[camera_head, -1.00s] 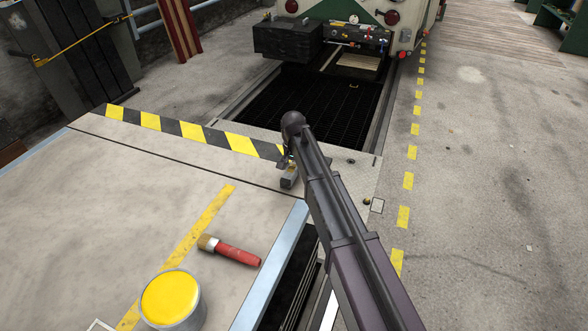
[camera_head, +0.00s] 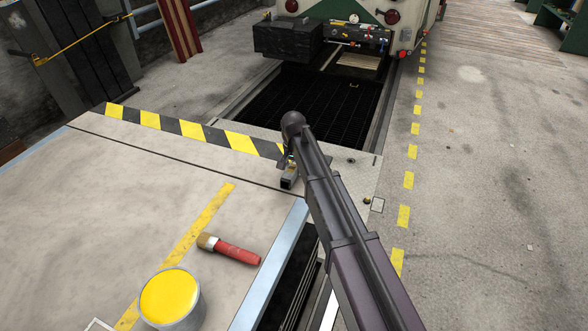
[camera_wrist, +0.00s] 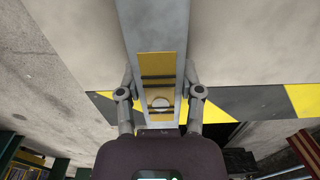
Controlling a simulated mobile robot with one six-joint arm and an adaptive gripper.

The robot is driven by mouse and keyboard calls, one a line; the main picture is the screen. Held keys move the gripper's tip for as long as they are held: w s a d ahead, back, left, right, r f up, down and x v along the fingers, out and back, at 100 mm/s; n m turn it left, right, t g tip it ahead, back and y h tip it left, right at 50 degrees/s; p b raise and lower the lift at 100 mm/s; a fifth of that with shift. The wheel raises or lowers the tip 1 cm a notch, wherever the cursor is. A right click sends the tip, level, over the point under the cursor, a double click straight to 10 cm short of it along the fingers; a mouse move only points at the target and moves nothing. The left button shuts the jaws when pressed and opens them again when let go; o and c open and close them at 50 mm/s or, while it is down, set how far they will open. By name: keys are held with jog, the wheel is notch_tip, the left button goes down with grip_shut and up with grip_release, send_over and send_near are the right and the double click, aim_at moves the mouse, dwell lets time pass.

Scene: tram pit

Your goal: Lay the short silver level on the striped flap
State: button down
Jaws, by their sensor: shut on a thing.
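The short silver level (camera_wrist: 154,25) has a grey metal body with a yellow middle panel. My gripper (camera_wrist: 160,82) is shut on it, with one finger on each long side, in the wrist view. In the head view the level (camera_head: 289,181) shows small below my gripper (camera_head: 286,160), partly hidden by my arm. The striped flap (camera_head: 189,130) carries a yellow and black band along its far edge. The level is over the right end of this flap. I cannot tell whether it touches the surface. The band (camera_wrist: 239,102) also passes behind the level in the wrist view.
The dark pit grating (camera_head: 320,100) lies beyond the flap, with a tram (camera_head: 362,14) behind. The flap's left part is clear.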

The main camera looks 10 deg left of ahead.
jog(key=shift+c, duration=0.8)
grip_release()
